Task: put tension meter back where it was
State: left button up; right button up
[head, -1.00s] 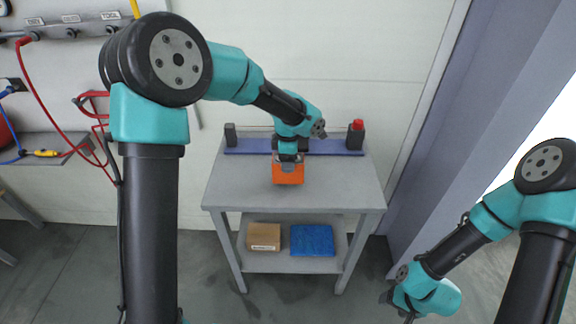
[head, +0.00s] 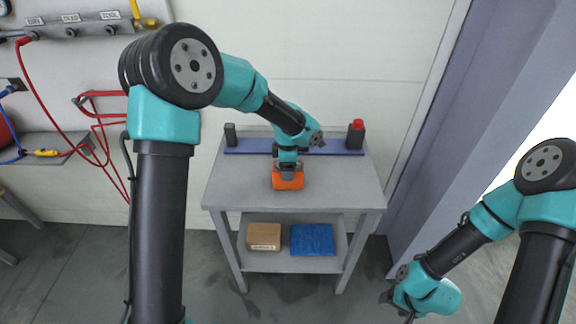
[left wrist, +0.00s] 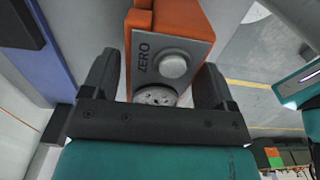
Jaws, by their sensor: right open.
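The tension meter (head: 288,181) is an orange block at the front middle of the tabletop. In the left wrist view it (left wrist: 190,22) shows a grey face marked ZERO, a round knob and a perforated disc. My left gripper (head: 288,167) reaches it from above. Whether the meter's underside touches the tabletop is hidden. My right gripper (head: 398,306) is open and empty, low at the right, away from the table.
The grey table (head: 230,185) has a blue rail (head: 340,152) at the back, with a dark post (head: 230,134) at left and a red-topped block (head: 356,135) at right. A cardboard box (head: 264,236) and blue bin (head: 312,240) sit on the lower shelf. Tabletop sides are clear.

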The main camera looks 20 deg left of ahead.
pick_arm(q)
jog(key=shift+o, duration=0.7)
jog(key=shift+r, duration=0.15)
notch_tip(320, 180, up, 12)
dwell(0.6)
